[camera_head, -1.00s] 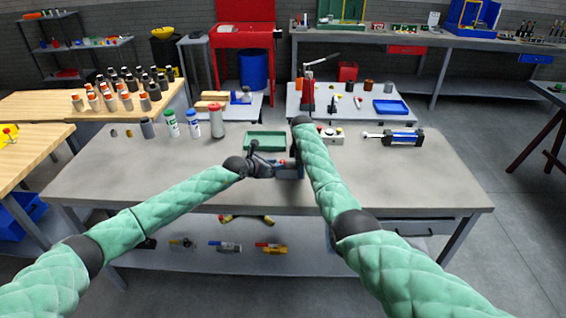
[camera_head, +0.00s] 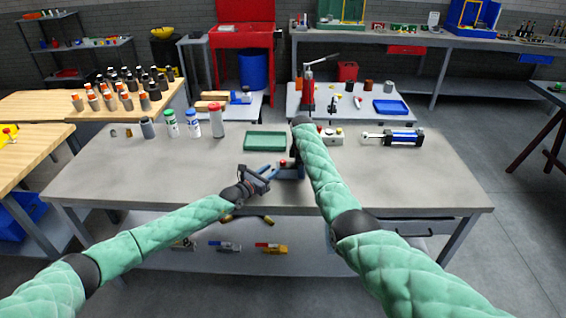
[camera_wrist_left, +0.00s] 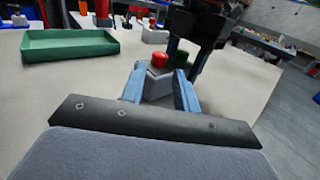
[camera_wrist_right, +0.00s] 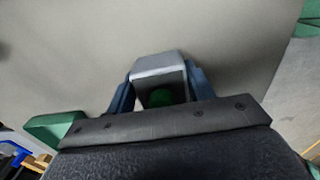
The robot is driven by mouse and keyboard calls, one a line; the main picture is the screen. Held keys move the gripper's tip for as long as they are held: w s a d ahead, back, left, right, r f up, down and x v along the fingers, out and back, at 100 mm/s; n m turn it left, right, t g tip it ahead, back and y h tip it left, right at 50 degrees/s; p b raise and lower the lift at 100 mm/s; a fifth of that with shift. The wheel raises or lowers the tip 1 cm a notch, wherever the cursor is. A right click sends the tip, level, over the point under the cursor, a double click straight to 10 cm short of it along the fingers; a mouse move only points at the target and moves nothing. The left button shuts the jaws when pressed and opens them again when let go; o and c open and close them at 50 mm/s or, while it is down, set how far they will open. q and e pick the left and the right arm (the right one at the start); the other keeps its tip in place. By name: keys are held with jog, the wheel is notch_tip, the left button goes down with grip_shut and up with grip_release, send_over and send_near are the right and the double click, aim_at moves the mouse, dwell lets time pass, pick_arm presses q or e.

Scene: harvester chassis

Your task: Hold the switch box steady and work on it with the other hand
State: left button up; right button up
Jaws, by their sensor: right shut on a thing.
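The switch box, a small grey box with a red button (camera_wrist_left: 159,60) and a green button (camera_wrist_left: 180,59), is near the front middle of the grey table. In the right wrist view, my right gripper (camera_wrist_right: 160,85) is shut on the switch box (camera_wrist_right: 158,64), one blue finger at each side. The green button faces that camera. My left gripper (camera_head: 270,171) has its blue fingers spread and points at the box from the left. In the left wrist view, the red button shows just beyond and between its fingertips. My right arm hides part of the box in the head view.
A green tray (camera_head: 265,141) lies behind the box. Bottles (camera_head: 193,124) stand at the back left. The table's left front is clear.

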aim_at(281, 163)
pick_arm(q)
jog(key=x, duration=0.8)
grip_shut()
